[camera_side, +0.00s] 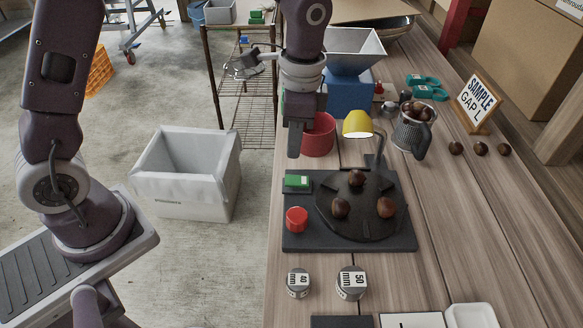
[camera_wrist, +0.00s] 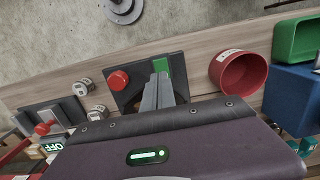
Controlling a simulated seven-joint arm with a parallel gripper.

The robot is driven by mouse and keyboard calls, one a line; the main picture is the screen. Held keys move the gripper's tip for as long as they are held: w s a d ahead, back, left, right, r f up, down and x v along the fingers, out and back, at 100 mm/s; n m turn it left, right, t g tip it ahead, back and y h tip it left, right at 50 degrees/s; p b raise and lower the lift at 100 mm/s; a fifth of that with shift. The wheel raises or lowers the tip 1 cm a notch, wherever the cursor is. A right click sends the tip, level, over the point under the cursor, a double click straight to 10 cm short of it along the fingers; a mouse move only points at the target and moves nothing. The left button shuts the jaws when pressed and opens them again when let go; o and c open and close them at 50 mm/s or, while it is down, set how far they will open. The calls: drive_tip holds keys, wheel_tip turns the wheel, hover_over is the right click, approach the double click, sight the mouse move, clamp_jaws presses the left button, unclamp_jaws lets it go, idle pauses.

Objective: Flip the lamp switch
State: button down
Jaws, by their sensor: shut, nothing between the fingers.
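A desk lamp with a yellow shade (camera_side: 357,124) stands at the back of a black base board (camera_side: 405,240) on the table. A green block (camera_side: 297,181), which may be the lamp switch, sits at the board's back left corner; I cannot tell its position. A red round button (camera_side: 296,219) is in front of it. My gripper (camera_side: 294,153) is shut and empty, pointing down above and behind the green block. In the wrist view my gripper's fingertips (camera_wrist: 160,82) partly cover the green block (camera_wrist: 163,65), beside the red button (camera_wrist: 118,80).
A dark round plate (camera_side: 360,222) on the board holds three chestnuts. A red pot (camera_side: 321,140) stands close behind my gripper, with a grey mug of chestnuts (camera_side: 408,138) to the right. Two labelled weights (camera_side: 350,284) stand in front. A second panel (camera_wrist: 42,112) shows in the wrist view.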

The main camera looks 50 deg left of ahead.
sight(290, 180)
drive_tip(key=f, duration=0.7)
drive_tip(key=shift+s+a, duration=0.15)
drive_tip(key=shift+s, duration=0.05)
drive_tip(key=shift+f, duration=0.15)
drive_tip(key=shift+s+a+f, duration=0.1)
drive_tip(key=shift+f, duration=0.05)
drive_tip(key=shift+w+d+r, duration=0.2)
drive_tip(key=shift+w+d, duration=0.4)
drive_tip(key=shift+d, duration=0.05)
wheel_tip(290, 180, up, 14)
drive_tip(key=shift+w+d, duration=0.2)
drive_tip(key=shift+w, duration=0.05)
